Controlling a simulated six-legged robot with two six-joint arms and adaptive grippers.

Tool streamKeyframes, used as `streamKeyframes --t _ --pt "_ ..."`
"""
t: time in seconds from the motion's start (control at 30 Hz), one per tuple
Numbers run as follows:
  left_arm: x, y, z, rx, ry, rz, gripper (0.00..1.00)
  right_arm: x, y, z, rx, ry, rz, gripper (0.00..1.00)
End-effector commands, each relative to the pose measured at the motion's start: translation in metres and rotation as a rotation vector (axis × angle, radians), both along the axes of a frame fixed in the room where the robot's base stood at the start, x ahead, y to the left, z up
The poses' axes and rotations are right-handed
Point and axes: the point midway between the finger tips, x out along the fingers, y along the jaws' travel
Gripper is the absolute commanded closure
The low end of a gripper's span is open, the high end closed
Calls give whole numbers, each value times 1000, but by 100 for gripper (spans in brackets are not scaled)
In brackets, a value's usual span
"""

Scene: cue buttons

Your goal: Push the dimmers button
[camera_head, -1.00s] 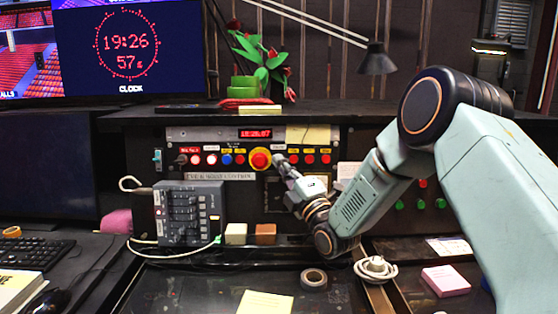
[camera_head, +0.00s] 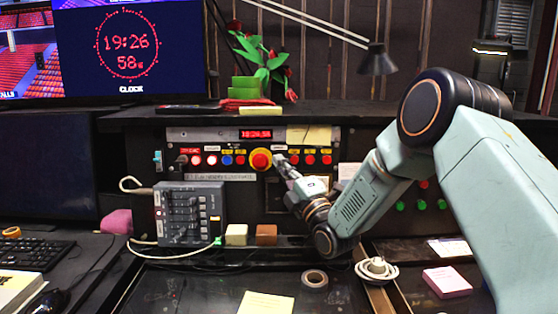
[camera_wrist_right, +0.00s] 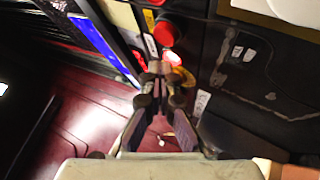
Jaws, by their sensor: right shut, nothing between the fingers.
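A control panel (camera_head: 215,134) holds a row of small round buttons with labels too small to read. My right gripper (camera_head: 281,161) is at this row, just right of a large red button with a yellow surround (camera_head: 260,159). Its tips cover the button spot there, under a small white label (camera_head: 279,147). In the right wrist view the gripper (camera_wrist_right: 157,68) is shut and empty, its tips at a brightly lit reddish button (camera_wrist_right: 172,57). Whether they touch it is hard to tell. A red button (camera_wrist_right: 167,33) lies just beyond. My left gripper is not in view.
A grey box with sliders (camera_head: 190,213) and a cable stands left below the panel. Red buttons (camera_head: 310,159) continue to the right. A tape roll (camera_head: 314,279), a white cable coil (camera_head: 376,269) and a pink note block (camera_head: 447,282) lie on the desk.

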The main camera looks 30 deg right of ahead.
Motion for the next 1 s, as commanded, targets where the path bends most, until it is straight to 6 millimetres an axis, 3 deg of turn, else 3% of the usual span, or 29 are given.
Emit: streamKeyframes --t 0.23,0.8,1.0 --pt "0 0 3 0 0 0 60 -4 2 0 1 3 -1 100" --pt "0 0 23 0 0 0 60 -47 23 8 1 4 1 100" --pt "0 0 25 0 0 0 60 -54 26 8 1 2 0 100"
